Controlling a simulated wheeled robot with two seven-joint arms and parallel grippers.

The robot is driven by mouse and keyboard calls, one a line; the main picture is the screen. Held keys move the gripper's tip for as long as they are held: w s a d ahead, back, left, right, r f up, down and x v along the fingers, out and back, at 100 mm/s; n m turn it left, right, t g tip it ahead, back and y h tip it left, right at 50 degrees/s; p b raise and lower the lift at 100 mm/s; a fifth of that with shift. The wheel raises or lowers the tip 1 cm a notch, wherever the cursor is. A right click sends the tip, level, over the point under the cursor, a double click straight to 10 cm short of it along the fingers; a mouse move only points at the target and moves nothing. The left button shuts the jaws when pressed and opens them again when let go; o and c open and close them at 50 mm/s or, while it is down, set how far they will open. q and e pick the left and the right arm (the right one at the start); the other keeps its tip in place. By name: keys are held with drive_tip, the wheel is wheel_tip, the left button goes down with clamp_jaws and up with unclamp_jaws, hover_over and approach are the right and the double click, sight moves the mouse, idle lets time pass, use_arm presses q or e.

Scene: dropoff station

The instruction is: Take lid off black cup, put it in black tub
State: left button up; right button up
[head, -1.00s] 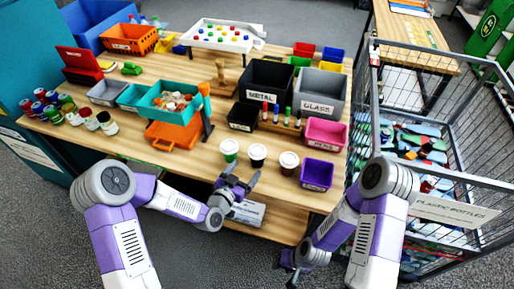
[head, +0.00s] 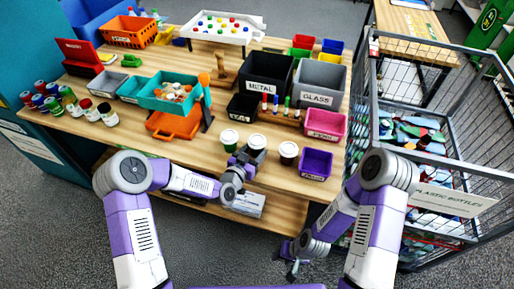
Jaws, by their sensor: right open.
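The black cup (head: 257,141) with a white lid stands on the table, between a green cup (head: 229,140) and a dark brown cup (head: 289,151), both white-lidded. My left gripper (head: 250,156) is at the black cup's near side, its fingers beside the cup body and hiding much of it. Whether they touch or grip it is too small to tell. The lid is on the cup. The small black tub (head: 241,107) stands behind the cups, with a label on its front. My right gripper (head: 291,268) is open and empty, low in front of the table.
A purple tub (head: 316,164) and pink tub (head: 326,124) stand right of the cups. Large METAL (head: 266,87) and GLASS (head: 317,101) bins stand behind. A teal tray (head: 150,101) over an orange one is left. A wire cage (head: 460,148) flanks the table's right side.

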sight(254, 144)
use_arm(q)
drive_tip(key=c, duration=0.6)
drive_tip(key=shift+o, duration=0.2)
wheel_tip(254, 144, up, 10)
drive_tip(key=shift+r+p, duration=0.1)
drive_tip(key=shift+p, duration=0.75)
drive_tip(key=o, duration=0.5)
drive_tip(key=c, duration=0.9)
drive_tip(key=shift+s, duration=0.1)
